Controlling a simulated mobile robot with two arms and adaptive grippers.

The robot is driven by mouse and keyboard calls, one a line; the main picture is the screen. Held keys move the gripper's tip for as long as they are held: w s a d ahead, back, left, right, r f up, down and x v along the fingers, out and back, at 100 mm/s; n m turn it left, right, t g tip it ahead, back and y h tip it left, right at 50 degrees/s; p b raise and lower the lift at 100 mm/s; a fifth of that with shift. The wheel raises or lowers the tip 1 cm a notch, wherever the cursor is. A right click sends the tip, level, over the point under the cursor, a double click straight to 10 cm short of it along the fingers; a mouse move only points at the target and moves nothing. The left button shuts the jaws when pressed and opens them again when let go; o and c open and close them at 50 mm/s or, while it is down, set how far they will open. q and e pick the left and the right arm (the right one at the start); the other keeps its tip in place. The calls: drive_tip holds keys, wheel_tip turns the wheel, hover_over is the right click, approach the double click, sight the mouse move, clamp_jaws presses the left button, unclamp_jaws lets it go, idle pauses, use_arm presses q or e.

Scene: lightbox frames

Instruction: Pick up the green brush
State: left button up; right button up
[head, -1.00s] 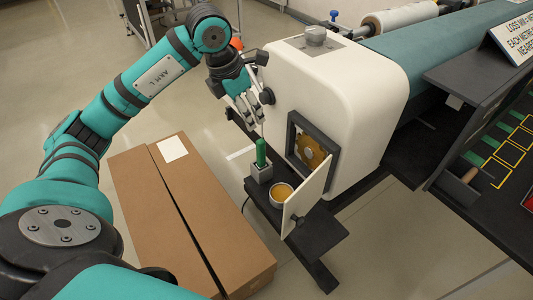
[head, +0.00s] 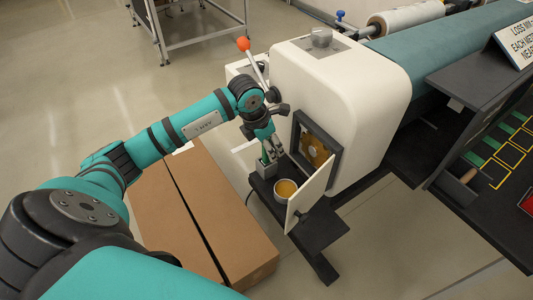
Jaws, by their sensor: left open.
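The green brush (head: 265,157) stands upright in a small grey holder (head: 268,170) on a dark shelf at the front of the white machine. Only a narrow part of its green handle shows, as my gripper covers the rest. My left gripper (head: 271,156) points down at the brush, with its open fingers at the handle. I cannot tell whether the fingers touch it. My right gripper is not in view.
A round tin of amber stuff (head: 286,188) sits beside the holder. The white machine's small door (head: 308,195) stands open just right of it. A lever with an orange knob (head: 243,44) rises behind my arm. A cardboard box (head: 205,220) lies at left.

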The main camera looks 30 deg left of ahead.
use_arm(q)
drive_tip(key=shift+f, duration=0.35)
drive_tip(key=shift+w, duration=0.1)
clamp_jaws()
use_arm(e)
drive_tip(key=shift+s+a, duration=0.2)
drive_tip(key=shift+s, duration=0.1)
use_arm(q)
drive_tip(key=shift+r, duration=0.1)
wheel_tip(320, 180, up, 10)
drive_tip(key=shift+f+b, duration=0.1)
drive_tip(key=shift+b, duration=0.8)
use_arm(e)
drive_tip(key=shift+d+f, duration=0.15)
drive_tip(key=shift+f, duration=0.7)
